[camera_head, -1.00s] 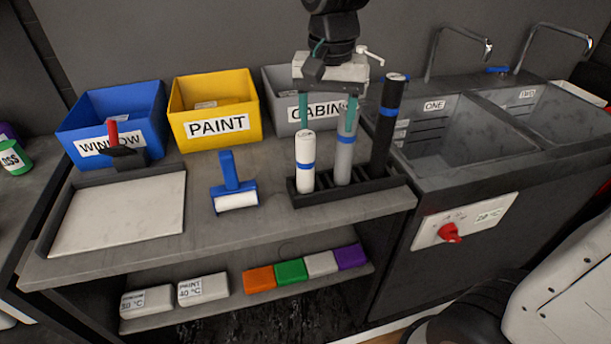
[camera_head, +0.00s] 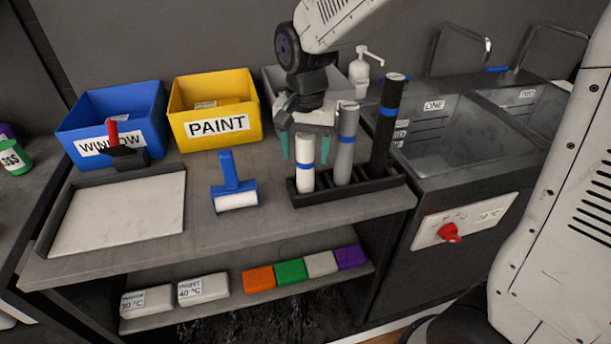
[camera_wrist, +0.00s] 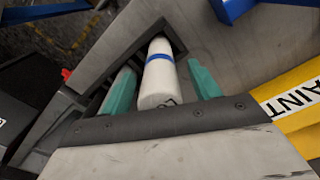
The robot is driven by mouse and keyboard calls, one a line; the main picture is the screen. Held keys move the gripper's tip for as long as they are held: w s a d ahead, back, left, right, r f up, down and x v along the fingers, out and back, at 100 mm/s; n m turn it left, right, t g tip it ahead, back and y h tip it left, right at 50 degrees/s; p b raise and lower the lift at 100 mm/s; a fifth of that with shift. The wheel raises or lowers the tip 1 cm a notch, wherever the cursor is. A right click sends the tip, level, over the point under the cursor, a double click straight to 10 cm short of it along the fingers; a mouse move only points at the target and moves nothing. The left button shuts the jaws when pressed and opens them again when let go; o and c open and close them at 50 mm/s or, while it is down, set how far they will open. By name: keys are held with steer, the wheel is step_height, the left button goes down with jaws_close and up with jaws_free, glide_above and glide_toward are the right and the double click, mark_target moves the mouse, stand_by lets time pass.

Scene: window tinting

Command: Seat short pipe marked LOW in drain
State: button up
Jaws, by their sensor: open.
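A short white pipe (camera_head: 305,176) with a blue band stands upright in a dark slotted rack (camera_head: 352,192). In the wrist view its top end (camera_wrist: 161,88) carries dark lettering, partly visible and hard to read. My gripper (camera_head: 305,150) is over this pipe, with open teal fingers on either side of it and no clear grip. A taller grey pipe (camera_head: 346,150) and a tallest black pipe (camera_head: 386,125) stand to its right in the same rack. Sink ONE (camera_head: 450,150) and sink TWO (camera_head: 530,110) are at the right; I cannot make out a drain in either.
A blue WINDOW bin (camera_head: 80,115), yellow PAINT bin (camera_head: 213,100) and grey bin (camera_head: 270,78) line the back. A white pump bottle (camera_head: 362,72) stands behind the rack. A blue roller (camera_head: 232,185) and a shallow tray (camera_head: 120,212) lie left.

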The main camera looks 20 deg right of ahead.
steer(key=shift+c, duration=0.2)
jaws_close()
steer(key=shift+r, duration=0.1)
